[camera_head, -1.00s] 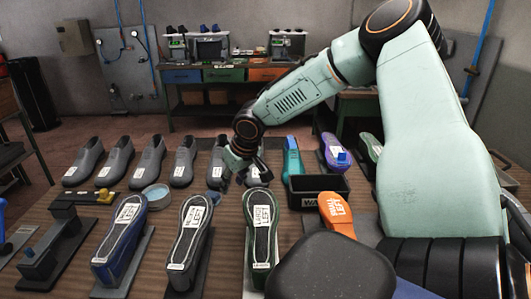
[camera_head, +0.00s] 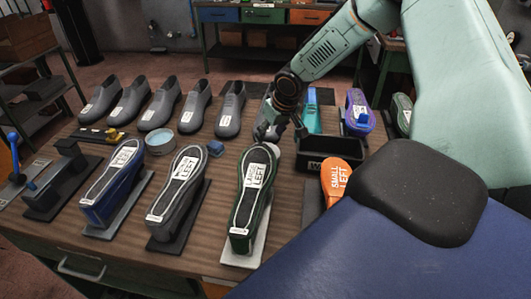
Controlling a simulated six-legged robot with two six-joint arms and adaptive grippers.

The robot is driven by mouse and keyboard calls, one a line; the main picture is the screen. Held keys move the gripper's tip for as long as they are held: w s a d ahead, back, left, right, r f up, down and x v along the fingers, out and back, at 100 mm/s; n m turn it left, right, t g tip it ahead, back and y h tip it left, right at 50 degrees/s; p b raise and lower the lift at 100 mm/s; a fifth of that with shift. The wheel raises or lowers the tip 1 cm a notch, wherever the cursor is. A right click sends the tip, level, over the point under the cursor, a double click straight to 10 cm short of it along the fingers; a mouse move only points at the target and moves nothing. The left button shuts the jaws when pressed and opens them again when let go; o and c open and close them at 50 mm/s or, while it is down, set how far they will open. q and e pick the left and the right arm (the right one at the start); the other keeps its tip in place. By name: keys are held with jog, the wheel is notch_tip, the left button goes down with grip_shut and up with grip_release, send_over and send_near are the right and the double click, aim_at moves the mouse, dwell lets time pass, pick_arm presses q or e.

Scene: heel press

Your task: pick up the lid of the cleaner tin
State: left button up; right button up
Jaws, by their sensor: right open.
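A round, shallow tin (camera_head: 160,141) with a pale rim and a light blue inside stands on the workbench, left of centre, behind the shoe lasts. A small dark round disc (camera_head: 215,148) lies flat to its right; it may be the lid, but I cannot tell for sure. My right gripper (camera_head: 264,133) is open and empty, pointing down, to the right of the disc and apart from it, just behind the green last. Its fingers look small and dark here. My left gripper is not in view.
Grey shoes (camera_head: 158,105) stand in a row along the back. Upright lasts, blue (camera_head: 112,183), grey (camera_head: 175,190) and green (camera_head: 252,195), fill the front. A black bin (camera_head: 325,150) and an orange last (camera_head: 337,180) stand to the right. Bare wood lies around the disc.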

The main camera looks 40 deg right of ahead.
aim_at(265, 142)
jog(key=f, duration=0.1)
jog(key=w+f, duration=0.1)
jog(key=a+f+b, duration=0.1)
jog(key=f, duration=0.1)
jog(key=shift+w, duration=0.15)
jog(key=shift+w+a+f, duration=0.25)
jog(key=shift+f, duration=0.15)
jog(key=shift+s+d+b, duration=0.1)
jog(key=shift+d+b, duration=0.2)
jog(key=shift+a, duration=0.2)
jog(key=c, duration=0.5)
jog(key=shift+d, duration=0.2)
jog(key=c, duration=0.4)
